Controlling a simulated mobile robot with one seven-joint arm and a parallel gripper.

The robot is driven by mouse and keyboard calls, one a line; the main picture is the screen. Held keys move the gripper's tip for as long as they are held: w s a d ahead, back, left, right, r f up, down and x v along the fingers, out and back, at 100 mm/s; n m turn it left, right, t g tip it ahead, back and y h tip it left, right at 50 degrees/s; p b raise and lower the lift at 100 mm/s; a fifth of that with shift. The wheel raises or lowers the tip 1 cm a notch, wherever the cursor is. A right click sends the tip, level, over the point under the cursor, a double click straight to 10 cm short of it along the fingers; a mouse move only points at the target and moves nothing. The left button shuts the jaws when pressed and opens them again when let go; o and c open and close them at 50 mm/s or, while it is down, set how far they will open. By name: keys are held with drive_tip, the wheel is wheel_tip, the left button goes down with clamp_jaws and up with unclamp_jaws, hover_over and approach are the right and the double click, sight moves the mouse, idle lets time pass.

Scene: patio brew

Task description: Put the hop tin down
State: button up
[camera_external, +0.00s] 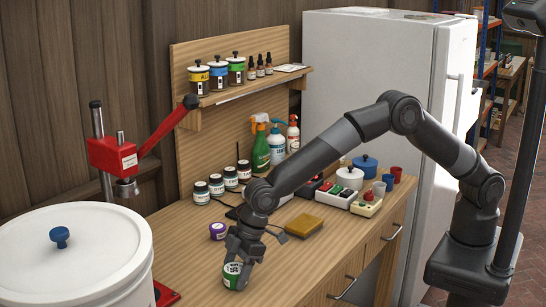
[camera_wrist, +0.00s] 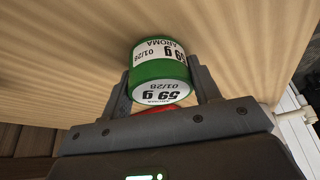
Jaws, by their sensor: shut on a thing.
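The hop tin (camera_external: 233,276) is a small green tin with a white label, low over the front part of the wooden worktop. In the wrist view the tin (camera_wrist: 160,69) shows "AROMA", "59 g" and "01/28" on its label. My gripper (camera_external: 238,266) points down and is shut on the tin, with one finger on each side of it in the wrist view (camera_wrist: 160,88). I cannot tell whether the tin's underside touches the worktop.
A purple tin (camera_external: 218,231) stands just behind my gripper. A brown sponge-like block (camera_external: 304,226) lies to the right. Several dark jars (camera_external: 216,185) stand at the back. A big white lidded bucket (camera_external: 75,262) and red press (camera_external: 115,153) are left. Worktop (camera_external: 300,268) right of the tin is clear.

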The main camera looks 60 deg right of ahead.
drive_tip(key=shift+f, duration=0.2)
drive_tip(key=o, duration=1)
drive_tip(key=shift+r, duration=0.1)
drive_tip(key=v, duration=1.2)
drive_tip(key=shift+r, duration=0.1)
